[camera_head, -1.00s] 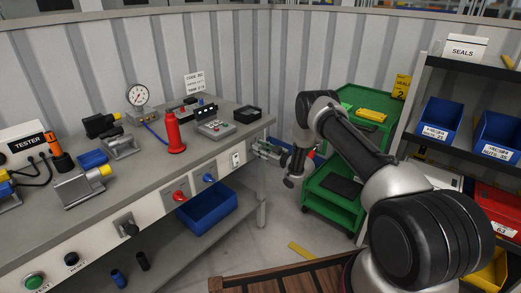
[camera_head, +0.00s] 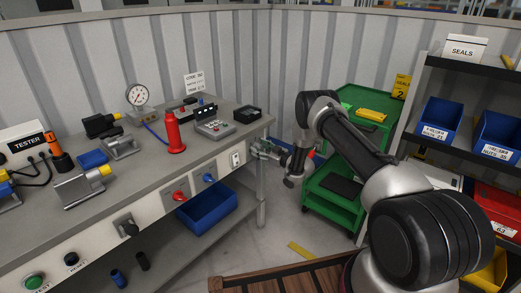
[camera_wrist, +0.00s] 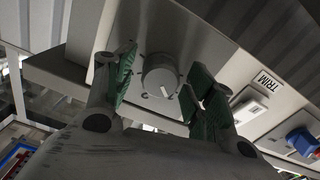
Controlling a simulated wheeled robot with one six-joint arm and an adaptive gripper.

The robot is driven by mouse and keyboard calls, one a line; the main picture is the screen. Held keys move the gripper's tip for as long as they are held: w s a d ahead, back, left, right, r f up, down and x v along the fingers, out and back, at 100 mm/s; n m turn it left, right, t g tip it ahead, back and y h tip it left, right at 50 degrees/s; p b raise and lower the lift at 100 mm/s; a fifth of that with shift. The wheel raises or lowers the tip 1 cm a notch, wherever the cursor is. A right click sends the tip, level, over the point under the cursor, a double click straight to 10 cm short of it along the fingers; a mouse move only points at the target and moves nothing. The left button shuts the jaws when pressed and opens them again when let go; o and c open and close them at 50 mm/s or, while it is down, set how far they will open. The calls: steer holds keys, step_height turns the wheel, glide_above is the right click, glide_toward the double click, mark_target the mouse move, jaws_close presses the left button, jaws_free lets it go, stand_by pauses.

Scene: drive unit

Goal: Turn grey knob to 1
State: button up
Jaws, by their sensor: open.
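The grey knob (camera_wrist: 159,76) is round, with a white pointer line on its face, on a pale panel in the wrist view. The pointer line aims toward the lower edge of the picture. My gripper (camera_wrist: 163,82) is open, with one green-padded finger on each side of the knob. A gap shows between the left pad and the knob; on the right I cannot tell if it touches. In the head view my gripper (camera_head: 266,149) is at the bench's right end, and the knob cannot be made out.
A TRIM label (camera_wrist: 264,79), a white switch (camera_wrist: 248,108) and a blue knob (camera_wrist: 303,141) lie to the right of the grey knob. The head view shows a red knob (camera_head: 179,194), a blue bin (camera_head: 207,210) below, and a green cart (camera_head: 333,208) behind my arm.

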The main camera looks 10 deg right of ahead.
steer(key=v, duration=1.2)
